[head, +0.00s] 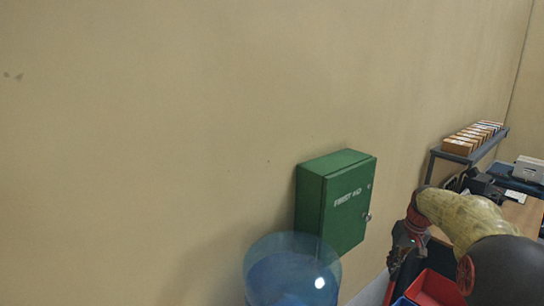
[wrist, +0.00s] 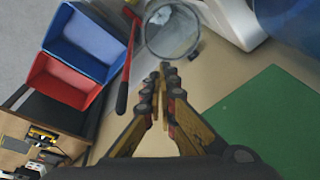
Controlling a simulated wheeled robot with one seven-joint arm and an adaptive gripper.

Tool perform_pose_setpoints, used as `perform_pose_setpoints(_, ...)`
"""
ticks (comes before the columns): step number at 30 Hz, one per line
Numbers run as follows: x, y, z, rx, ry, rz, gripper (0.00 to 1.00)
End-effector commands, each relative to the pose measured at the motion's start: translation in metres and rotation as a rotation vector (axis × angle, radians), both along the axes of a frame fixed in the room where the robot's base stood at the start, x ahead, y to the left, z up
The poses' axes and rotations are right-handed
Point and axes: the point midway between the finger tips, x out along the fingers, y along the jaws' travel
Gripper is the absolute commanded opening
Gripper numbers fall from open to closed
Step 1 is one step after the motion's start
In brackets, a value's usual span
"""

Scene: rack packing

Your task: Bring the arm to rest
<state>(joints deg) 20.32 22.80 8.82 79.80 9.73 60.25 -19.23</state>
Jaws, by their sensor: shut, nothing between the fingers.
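My gripper (wrist: 165,72) is shut and empty in the wrist view, its two fingers together at the tips. In the head view my arm comes in from the lower right, and my gripper (head: 398,258) hangs down at its end, dark and partly hard to make out. It is right of the green first aid cabinet (head: 337,205) and near a red bin (head: 438,288). The cabinet's green surface (wrist: 272,122) also shows at the right of the wrist view.
A blue water bottle (head: 292,272) stands at the front, below the cabinet. A shelf (head: 462,157) with several boxes and a cluttered desk (head: 525,213) lie at the right. The wrist view shows a blue bin (wrist: 88,42), a red-handled tool (wrist: 123,95) and a round clear object (wrist: 172,32).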

Motion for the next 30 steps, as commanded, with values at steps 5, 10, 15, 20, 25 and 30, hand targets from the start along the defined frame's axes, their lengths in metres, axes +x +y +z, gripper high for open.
perform_pose_setpoints(5,-0.074,0.043,-0.009,-0.022,0.017,-0.067,0.0)
perform_pose_setpoints(10,-0.142,0.081,-0.02,-0.045,0.01,-0.101,0.0)
perform_pose_setpoints(15,-0.211,0.114,-0.039,-0.066,-0.011,-0.11,0.0)
perform_pose_setpoints(20,-0.272,0.14,-0.064,-0.086,-0.046,-0.092,0.0)
perform_pose_setpoints(25,-0.33,0.163,-0.096,-0.105,-0.099,-0.047,0.0)
perform_pose_setpoints(30,-0.372,0.181,-0.124,-0.117,-0.176,0.009,0.0)
